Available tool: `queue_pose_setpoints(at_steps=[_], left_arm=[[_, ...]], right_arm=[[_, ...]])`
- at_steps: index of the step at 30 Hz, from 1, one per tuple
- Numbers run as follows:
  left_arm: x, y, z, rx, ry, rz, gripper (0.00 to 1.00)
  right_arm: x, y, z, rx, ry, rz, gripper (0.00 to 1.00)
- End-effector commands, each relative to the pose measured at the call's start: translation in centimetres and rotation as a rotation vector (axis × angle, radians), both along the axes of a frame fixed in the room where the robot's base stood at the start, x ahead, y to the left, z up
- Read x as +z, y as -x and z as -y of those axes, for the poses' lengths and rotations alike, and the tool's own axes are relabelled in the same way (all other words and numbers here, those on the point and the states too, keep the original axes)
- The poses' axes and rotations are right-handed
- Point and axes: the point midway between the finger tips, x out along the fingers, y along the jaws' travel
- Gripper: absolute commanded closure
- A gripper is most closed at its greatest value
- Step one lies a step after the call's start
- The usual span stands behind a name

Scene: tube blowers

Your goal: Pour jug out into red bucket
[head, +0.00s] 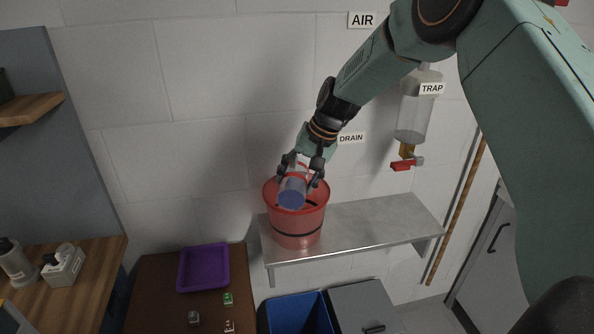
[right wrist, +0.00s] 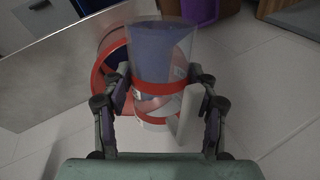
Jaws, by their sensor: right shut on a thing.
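The jug (head: 292,190) is clear with a red band and blue-looking contents or bottom. It is tilted at the mouth of the red bucket (head: 296,228), partly inside its rim. The bucket stands on the grey metal shelf, with a dark line around its lower part. My right gripper (head: 303,178) is shut on the jug from above. In the right wrist view the jug (right wrist: 162,52) lies between the fingers, its pale handle at the right, with the bucket (right wrist: 103,65) behind it. Whether liquid is flowing out cannot be told. My left gripper is not in view.
The metal shelf (head: 372,222) has free room right of the bucket. Below are a blue bin (head: 297,314) and a grey lidded bin (head: 364,306). A purple tray (head: 203,268) lies on a brown table at the left. A trap bottle (head: 414,112) with a red-handled valve hangs on the wall.

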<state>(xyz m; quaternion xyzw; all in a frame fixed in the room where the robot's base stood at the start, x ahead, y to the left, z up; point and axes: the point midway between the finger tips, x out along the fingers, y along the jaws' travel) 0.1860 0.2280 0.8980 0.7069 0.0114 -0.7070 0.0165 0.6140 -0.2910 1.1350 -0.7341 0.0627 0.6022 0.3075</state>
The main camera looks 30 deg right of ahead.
Motion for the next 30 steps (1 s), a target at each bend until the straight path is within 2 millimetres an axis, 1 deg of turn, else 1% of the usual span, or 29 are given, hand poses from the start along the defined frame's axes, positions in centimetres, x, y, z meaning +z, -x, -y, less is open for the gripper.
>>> queue_pose_setpoints(at_steps=[1, 3, 6, 13, 20, 22, 30], left_arm=[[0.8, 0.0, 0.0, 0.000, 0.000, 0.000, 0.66], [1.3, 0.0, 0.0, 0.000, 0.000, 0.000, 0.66], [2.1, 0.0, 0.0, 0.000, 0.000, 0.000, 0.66], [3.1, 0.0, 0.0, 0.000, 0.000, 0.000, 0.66], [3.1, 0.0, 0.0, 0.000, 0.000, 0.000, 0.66], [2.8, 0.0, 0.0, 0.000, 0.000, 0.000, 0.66], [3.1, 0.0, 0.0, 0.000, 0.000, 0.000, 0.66]], right_arm=[[0.2, -0.3, 0.2, -0.001, -0.012, -0.023, 0.85], [0.0, -0.4, 0.3, -0.002, -0.033, -0.056, 0.85], [0.3, -0.7, 0.5, -0.001, -0.057, -0.097, 0.85], [0.9, -1.3, 0.8, -0.001, -0.110, -0.184, 0.85], [1.1, -1.7, 1.1, 0.000, -0.152, -0.254, 0.85], [1.1, -1.9, 1.1, 0.000, -0.161, -0.266, 0.85], [1.4, -1.8, 1.0, -0.001, -0.152, -0.250, 0.85]])
